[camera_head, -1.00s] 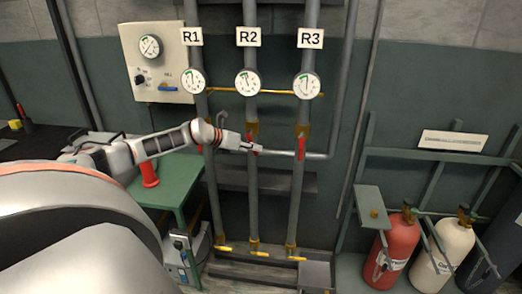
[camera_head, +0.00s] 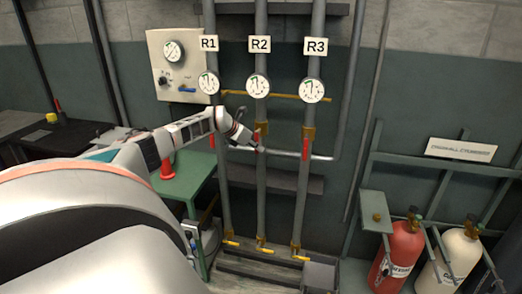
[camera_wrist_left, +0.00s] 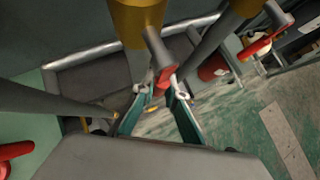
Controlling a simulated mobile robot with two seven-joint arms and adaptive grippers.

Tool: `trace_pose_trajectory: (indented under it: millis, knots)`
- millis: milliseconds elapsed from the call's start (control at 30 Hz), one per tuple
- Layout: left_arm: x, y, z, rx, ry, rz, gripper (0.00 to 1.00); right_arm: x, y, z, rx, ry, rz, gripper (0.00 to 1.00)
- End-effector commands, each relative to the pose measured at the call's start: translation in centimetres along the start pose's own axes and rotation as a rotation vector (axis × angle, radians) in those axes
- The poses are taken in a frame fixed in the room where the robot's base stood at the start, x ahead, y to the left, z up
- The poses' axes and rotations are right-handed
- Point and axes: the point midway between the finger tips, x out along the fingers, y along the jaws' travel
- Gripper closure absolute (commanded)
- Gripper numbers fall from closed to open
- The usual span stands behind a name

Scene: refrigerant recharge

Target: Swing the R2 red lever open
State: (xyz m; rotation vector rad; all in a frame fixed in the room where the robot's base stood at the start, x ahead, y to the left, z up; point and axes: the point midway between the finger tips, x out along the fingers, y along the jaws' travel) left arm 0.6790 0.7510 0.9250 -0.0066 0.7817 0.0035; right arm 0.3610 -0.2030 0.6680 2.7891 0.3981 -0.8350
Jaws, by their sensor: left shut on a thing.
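The R2 pipe (camera_head: 262,185) stands in the middle of three pipes, under the R2 label (camera_head: 260,44) and its gauge. My left gripper (camera_head: 256,146) reaches it from the left at the brass valve (camera_head: 261,129). The R2 red lever (camera_wrist_left: 166,73) shows in the left wrist view, below the brass body and at the fingertips. My left gripper (camera_wrist_left: 165,92) is shut on this lever, one finger on each side. In the head view the gripper mostly hides the lever. My right gripper is not in view.
The R1 red lever (camera_head: 212,141) and R3 red lever (camera_head: 306,151) hang on the neighbouring pipes. A horizontal grey pipe (camera_head: 325,157) runs close by. A green table (camera_head: 183,183) stands at left. Red (camera_head: 398,252) and cream (camera_head: 455,257) cylinders stand at right.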

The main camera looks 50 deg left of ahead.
Motion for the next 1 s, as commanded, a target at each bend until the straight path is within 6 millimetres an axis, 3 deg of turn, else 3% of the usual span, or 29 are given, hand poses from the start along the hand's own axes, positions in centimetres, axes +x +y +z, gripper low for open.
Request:
trace_pose_trajectory:
  millis: [600,633,700,1000]
  knots:
    - [0.02,0.74,-0.09,0.014,0.014,0.013,1.0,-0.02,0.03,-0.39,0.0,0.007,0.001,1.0]
    - [0.02,0.75,-0.1,0.014,0.014,0.013,0.85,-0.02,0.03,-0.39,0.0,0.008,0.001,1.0]
    - [0.02,0.75,-0.09,0.014,0.014,0.013,0.7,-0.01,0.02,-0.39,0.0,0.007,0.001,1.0]
    - [0.0,0.73,-0.04,0.013,0.013,0.012,0.7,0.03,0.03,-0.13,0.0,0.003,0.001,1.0]
